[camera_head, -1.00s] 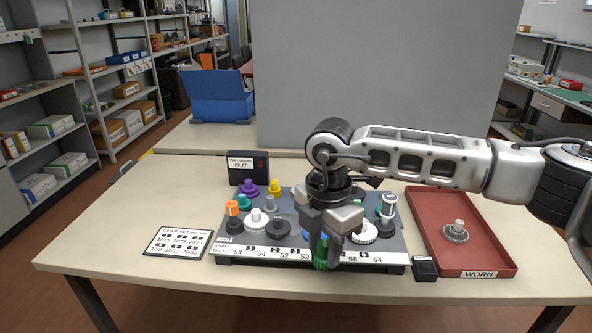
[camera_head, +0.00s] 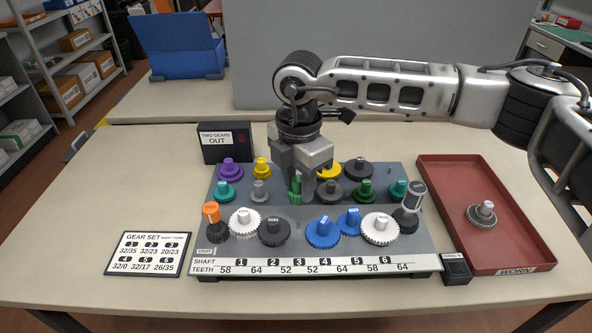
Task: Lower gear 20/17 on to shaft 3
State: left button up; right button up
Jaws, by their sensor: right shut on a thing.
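My right gripper (camera_head: 300,190) is shut on a small green gear (camera_head: 294,187) above the back row of the grey board (camera_head: 432,243). The fingers hide most of that gear, and no marking on it is readable. I cannot tell its height over the board. The label for shaft 3 (camera_head: 299,262) is on the front strip. Above that label is a gap between the black gear (camera_head: 274,232) at shaft 2 and the blue gear (camera_head: 323,233) at shaft 4. Shaft 3 itself is hard to make out there. My left gripper is not in view.
A white gear (camera_head: 245,223) and an orange-topped piece (camera_head: 211,213) stand at left. Another blue gear (camera_head: 348,222), a white gear (camera_head: 380,229) and a tall grey-topped piece (camera_head: 413,195) stand at right. The red tray (camera_head: 465,245) holds a worn gear (camera_head: 482,214). A gear card (camera_head: 149,254) lies left.

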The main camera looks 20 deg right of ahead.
notch_tip(320, 180, down, 3)
jog(key=shift+r+b, duration=0.2)
jog(key=shift+b, duration=0.35)
jog(key=shift+f, duration=0.2)
jog(key=shift+r, duration=0.1)
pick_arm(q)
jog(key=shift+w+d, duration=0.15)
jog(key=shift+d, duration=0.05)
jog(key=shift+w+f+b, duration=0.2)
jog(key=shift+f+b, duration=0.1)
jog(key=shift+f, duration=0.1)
pick_arm(e)
jog(key=shift+d, duration=0.1)
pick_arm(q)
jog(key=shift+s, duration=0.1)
